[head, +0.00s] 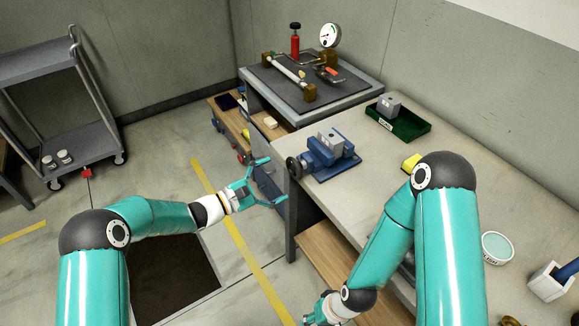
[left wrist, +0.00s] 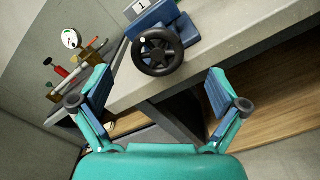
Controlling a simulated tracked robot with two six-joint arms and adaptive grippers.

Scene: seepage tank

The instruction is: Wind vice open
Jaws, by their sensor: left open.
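The blue vice (head: 327,158) stands on the workbench near its left edge. A grey block (head: 330,139) appears to sit between its jaws; I cannot tell how tightly. Its dark handwheel (head: 294,168) points out over the bench edge, and in the left wrist view the wheel (left wrist: 158,52) faces me beneath a label reading 1. My left gripper (head: 272,181) is open and empty, just left of the handwheel, with its fingers spread to either side of the wheel and apart from it. My right gripper (head: 318,311) is low at the bottom edge, mostly hidden; its jaws are unclear.
A green tray (head: 414,127) with a grey block stands behind the vice. A yellow object (head: 411,162) lies to its right. A rig with a gauge (head: 330,35) stands on the far table. A round white tub (head: 497,247) is at right. Floor left of the bench is open.

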